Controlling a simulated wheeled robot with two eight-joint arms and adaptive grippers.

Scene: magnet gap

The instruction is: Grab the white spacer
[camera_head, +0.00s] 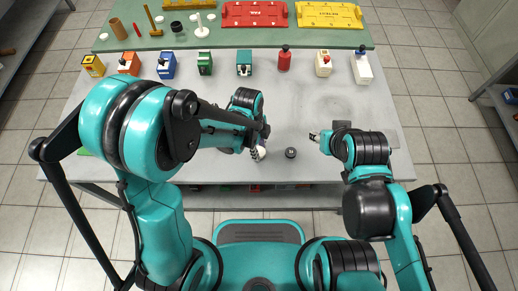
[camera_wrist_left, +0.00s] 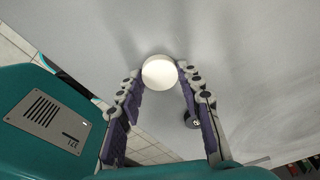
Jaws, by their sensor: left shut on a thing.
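The white spacer (camera_wrist_left: 160,72) is a round, pale piece held between the fingertips of my left gripper (camera_wrist_left: 161,80) in the left wrist view. In the head view the spacer (camera_head: 262,152) shows as a small white spot at the fingertips of my left gripper (camera_head: 257,153), over the front middle of the grey table. The left gripper is shut on it, and the fingers partly cover it in the head view. I cannot tell whether the spacer touches the table. My right gripper (camera_head: 315,136) is over the table further right; its fingers are too small to read.
A small dark round piece (camera_head: 290,153) lies right of the left gripper; it also shows in the left wrist view (camera_wrist_left: 193,121). Several coloured blocks and bottles line the table's back. Behind is a green mat (camera_head: 225,39) with red (camera_head: 254,14) and yellow trays (camera_head: 329,15).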

